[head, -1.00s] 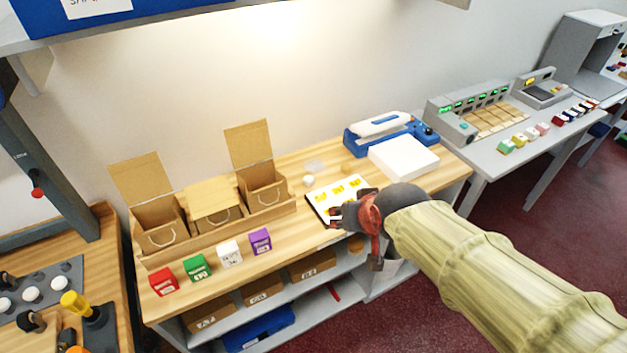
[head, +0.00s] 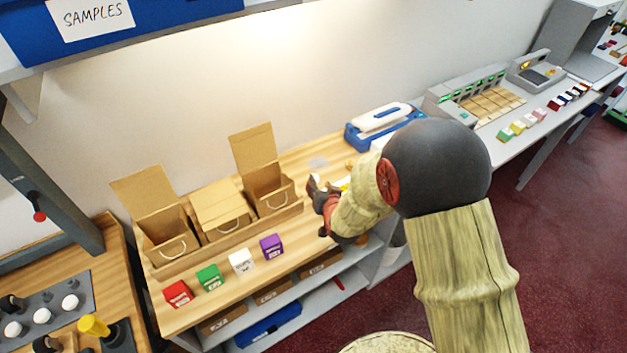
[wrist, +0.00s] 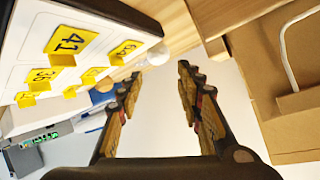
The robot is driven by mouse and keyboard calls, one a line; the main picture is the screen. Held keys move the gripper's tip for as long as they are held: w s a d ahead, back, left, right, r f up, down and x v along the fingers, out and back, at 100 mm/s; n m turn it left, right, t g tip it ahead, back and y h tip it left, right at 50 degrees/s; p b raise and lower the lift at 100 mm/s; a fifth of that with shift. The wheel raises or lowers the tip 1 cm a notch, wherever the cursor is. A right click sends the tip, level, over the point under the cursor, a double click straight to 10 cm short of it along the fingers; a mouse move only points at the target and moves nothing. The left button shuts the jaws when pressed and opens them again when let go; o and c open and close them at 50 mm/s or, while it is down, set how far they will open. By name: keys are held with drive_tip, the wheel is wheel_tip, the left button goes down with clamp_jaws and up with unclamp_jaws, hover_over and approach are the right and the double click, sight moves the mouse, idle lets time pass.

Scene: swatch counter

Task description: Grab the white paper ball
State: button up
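The white paper ball (wrist: 158,56) shows in the wrist view as a small pale round thing on the wood counter, just beyond my fingertips. It appears close to the left fingertip, and I cannot tell whether they touch. My gripper (wrist: 160,72) is open, with clear space between its fingers and nothing held. In the head view my gripper (head: 317,205) hangs low over the counter, right of the cardboard boxes, and my arm and hand largely hide the ball.
A white board with yellow numbered tags (wrist: 85,50) stands close on the left in the wrist view. A cardboard box (wrist: 285,85) is close on the right. Red, green, white and purple (head: 271,246) blocks line the counter's front. A blue-and-white device (head: 378,124) sits behind my arm.

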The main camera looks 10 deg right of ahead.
drive_tip(key=x, duration=0.2)
drive_tip(key=shift+w+f, duration=0.2)
drive_tip(key=shift+w, duration=0.15)
drive_tip(key=b+x, duration=0.1)
drive_tip(key=x, duration=0.1)
drive_tip(key=b+x, duration=0.1)
drive_tip(key=x, duration=0.1)
drive_tip(key=shift+f, duration=0.55)
drive_tip(key=shift+w, duration=0.35)
drive_tip(key=c, duration=0.4)
drive_tip(key=shift+r, duration=0.1)
